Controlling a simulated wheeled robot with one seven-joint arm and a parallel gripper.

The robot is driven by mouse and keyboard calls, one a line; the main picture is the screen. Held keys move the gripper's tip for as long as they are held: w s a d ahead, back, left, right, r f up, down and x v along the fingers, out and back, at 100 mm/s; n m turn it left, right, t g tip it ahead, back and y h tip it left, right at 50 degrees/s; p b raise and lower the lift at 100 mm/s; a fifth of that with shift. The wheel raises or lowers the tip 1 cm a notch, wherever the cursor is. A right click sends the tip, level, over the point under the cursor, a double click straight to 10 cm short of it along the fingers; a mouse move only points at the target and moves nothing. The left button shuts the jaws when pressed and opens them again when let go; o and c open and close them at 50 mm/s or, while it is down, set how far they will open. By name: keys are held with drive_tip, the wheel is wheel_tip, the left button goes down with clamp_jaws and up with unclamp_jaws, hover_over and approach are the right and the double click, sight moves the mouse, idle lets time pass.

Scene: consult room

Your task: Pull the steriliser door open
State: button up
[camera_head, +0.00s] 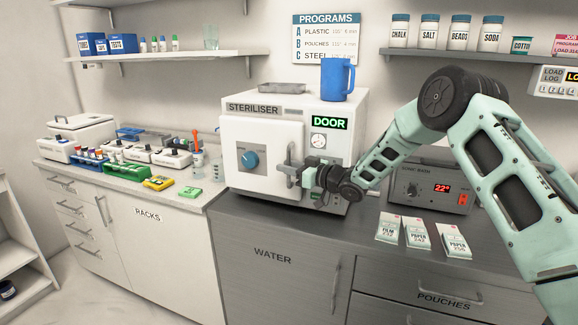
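The steriliser (338,160) is a white box on the dark grey counter, with a green lit "DOOR" sign and a round gauge on its front. Its square white door (262,126) looks closed or nearly so; I cannot tell if there is a small gap. A grey upright handle (290,154) is at the door's right edge. My gripper (297,174) is at this handle, reaching in from the right. Its fingers overlap the handle, and whether they are closed on it is not clear.
A blue mug (337,80) and a grey tray (281,88) stand on top of the steriliser. A sonic wash unit (432,187) and several paper packets (415,234) are at right on the counter. Racks and small instruments cover the left counter. A green block (189,192) lies left of the steriliser.

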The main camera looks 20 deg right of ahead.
clamp_jaws()
drive_tip(key=shift+s+a, duration=0.1)
